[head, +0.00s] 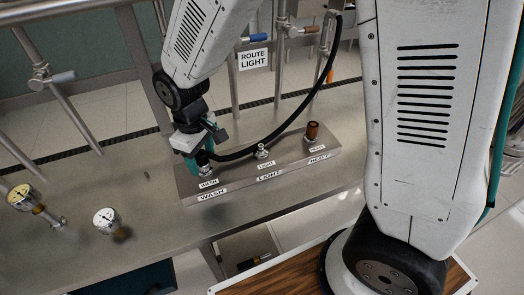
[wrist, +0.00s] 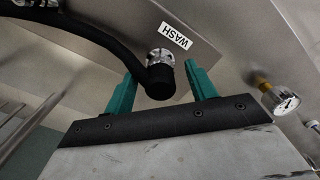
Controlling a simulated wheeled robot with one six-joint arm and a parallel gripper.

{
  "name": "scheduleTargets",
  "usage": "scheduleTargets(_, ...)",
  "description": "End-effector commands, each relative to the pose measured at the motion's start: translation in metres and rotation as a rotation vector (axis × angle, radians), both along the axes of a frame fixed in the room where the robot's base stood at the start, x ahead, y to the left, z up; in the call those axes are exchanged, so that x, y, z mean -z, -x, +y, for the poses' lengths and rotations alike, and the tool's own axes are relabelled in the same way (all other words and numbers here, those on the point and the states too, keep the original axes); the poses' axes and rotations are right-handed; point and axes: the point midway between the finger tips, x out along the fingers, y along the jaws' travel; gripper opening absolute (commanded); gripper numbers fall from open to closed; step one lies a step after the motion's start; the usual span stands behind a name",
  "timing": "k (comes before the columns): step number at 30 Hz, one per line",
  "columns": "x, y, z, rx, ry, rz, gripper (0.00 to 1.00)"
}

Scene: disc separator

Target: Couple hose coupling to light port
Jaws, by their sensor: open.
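The hose coupling is the black end piece (wrist: 160,82) of a black hose (head: 285,122). It sits at the metal WASH port (wrist: 160,56), at the left end of the grey port block. My gripper (head: 200,160) is at that port; in the wrist view its teal fingers (wrist: 161,76) are open, one on each side of the coupling, with gaps visible. The LIGHT port (head: 262,152) is a bare metal fitting in the middle of the block, with the hose passing behind it. In the head view my gripper hides part of the coupling.
The HEAVY port (head: 312,131) at the right end carries a brown fitting. Two gauges, one yellowish (head: 20,196) and one white (head: 104,220), stand left on the steel bench (head: 140,190). Pipes with valve handles and a ROUTE LIGHT sign (head: 253,59) are behind.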

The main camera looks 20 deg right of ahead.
Motion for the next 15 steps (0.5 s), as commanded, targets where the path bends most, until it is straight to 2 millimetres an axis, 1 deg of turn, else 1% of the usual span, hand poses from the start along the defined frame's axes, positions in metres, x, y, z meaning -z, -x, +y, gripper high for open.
scheduleTargets(1, -0.0001, 0.0000, 0.0000, 0.000, 0.000, 0.000, 0.56)
scheduleTargets(2, -0.0001, 0.0000, 0.0000, 0.000, 0.000, 0.000, 0.51)
scheduleTargets(3, -0.0001, 0.0000, 0.0000, 0.000, 0.000, 0.000, 0.40)
scheduleTargets(5, -0.0002, 0.0000, 0.0000, 0.000, 0.000, 0.000, 0.23)
scheduleTargets(6, -0.0002, 0.0000, 0.0000, 0.000, 0.000, 0.000, 0.12)
scheduleTargets(7, -0.0002, 0.0000, 0.0000, 0.000, 0.000, 0.000, 0.03)
scheduleTargets(11, -0.0008, -0.0001, 0.0000, 0.000, 0.000, 0.000, 0.03)
scheduleTargets(15, -0.0059, -0.0004, 0.0001, 0.000, -0.001, -0.001, 0.03)
